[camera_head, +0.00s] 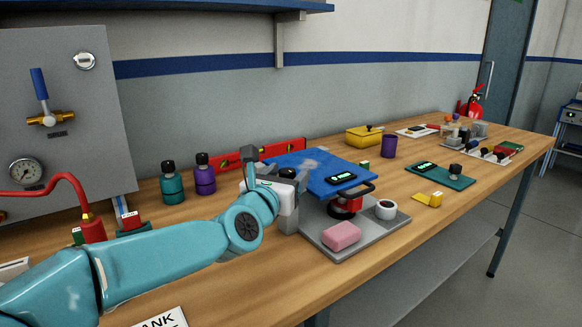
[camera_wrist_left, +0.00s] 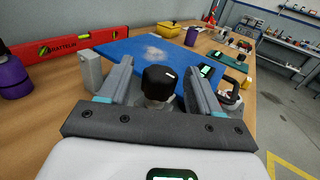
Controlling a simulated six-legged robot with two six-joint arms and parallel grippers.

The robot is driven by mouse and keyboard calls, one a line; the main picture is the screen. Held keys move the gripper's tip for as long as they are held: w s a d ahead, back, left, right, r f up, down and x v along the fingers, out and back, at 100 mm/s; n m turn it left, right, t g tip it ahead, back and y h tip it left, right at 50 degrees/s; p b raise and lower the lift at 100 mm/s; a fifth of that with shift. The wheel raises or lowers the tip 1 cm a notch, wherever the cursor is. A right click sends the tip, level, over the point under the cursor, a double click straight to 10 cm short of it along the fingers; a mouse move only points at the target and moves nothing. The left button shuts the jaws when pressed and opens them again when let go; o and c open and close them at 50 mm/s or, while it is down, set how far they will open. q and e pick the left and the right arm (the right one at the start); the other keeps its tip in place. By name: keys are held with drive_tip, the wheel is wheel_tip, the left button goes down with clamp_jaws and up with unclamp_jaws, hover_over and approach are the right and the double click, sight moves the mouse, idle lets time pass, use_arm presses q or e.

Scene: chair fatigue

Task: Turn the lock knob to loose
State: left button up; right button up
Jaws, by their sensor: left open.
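The lock knob is a black round knob on a pale stem; in the left wrist view the knob (camera_wrist_left: 159,80) stands between my fingers, by the near edge of the blue plate (camera_wrist_left: 140,47). In the head view the knob (camera_head: 288,173) is partly hidden by my gripper. My left gripper (camera_head: 273,178) is open, with one finger on each side of the knob; it also shows in the left wrist view (camera_wrist_left: 160,88). I cannot tell whether the fingers touch the knob. The blue plate (camera_head: 315,168) sits above a grey base (camera_head: 370,238). My right gripper is not in view.
A pink block (camera_head: 341,235), a white ring (camera_head: 386,209) and a red part with a black handle (camera_head: 345,206) are on or above the base. A red spirit level (camera_head: 232,160) and purple bottle (camera_head: 205,177) stand behind. A gauge panel (camera_head: 70,120) is at left.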

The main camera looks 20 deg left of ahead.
use_arm(q)
drive_tip(key=shift+w, duration=1.25)
drive_tip(key=c, duration=1)
drive_tip(key=shift+o, duration=0.2)
drive_tip(key=shift+d, duration=0.1)
drive_tip(key=shift+p, duration=0.35)
